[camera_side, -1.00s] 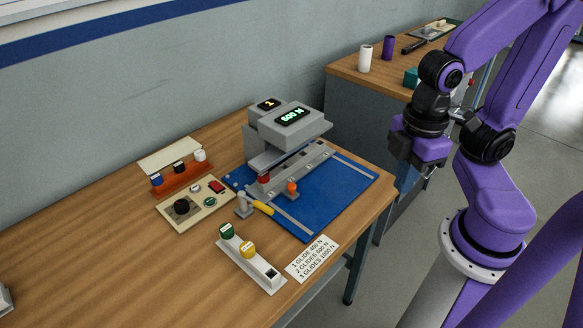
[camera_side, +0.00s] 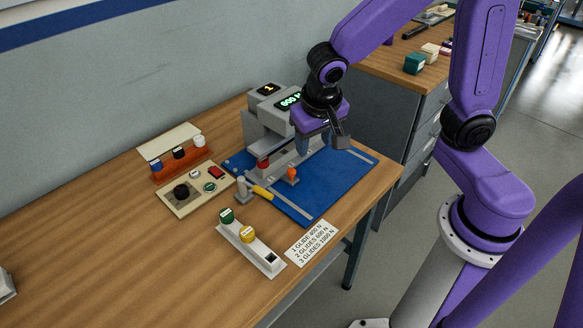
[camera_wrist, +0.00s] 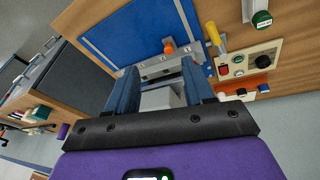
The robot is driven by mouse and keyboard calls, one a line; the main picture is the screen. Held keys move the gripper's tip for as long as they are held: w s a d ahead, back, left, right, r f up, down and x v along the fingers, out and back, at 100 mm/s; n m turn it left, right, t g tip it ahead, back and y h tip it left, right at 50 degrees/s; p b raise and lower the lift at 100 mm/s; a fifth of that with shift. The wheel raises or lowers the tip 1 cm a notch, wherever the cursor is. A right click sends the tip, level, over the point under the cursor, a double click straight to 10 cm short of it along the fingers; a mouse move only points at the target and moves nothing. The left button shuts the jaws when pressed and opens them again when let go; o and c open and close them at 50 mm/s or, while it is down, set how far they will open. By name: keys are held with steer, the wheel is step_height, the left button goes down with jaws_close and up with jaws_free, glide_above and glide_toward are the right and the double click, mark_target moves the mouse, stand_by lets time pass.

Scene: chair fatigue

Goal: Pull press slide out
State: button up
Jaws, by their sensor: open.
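The press (camera_side: 262,122) is a grey block with a lit "600 N" display, standing on a blue base plate (camera_side: 335,180). Its slide seems to be the grey bar (camera_wrist: 158,66) with an orange knob (camera_side: 292,173); the knob also shows in the wrist view (camera_wrist: 169,47). A red piece (camera_side: 263,164) sits at the bar's left end. My gripper (camera_side: 321,146) is open and empty, beside the press head and over the bar's right part. In the wrist view my gripper (camera_wrist: 160,82) has its two fingers apart, pointing towards the bar. Whether they touch it I cannot tell. My gripper hides part of the press and bar.
A control panel (camera_side: 180,196), an orange rack (camera_side: 182,164) with several glides and a white holder (camera_side: 255,250) with green and yellow glides lie left and front. The plate's front right is clear.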

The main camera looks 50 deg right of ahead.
mark_target(291, 171)
steer(key=w+f+m+h, duration=0.1)
steer(key=w+f+m, duration=0.1)
steer(key=w+m, duration=0.4)
steer(key=shift+t, duration=0.3)
steer(key=x, duration=1.7)
steer(key=shift+a, duration=0.1)
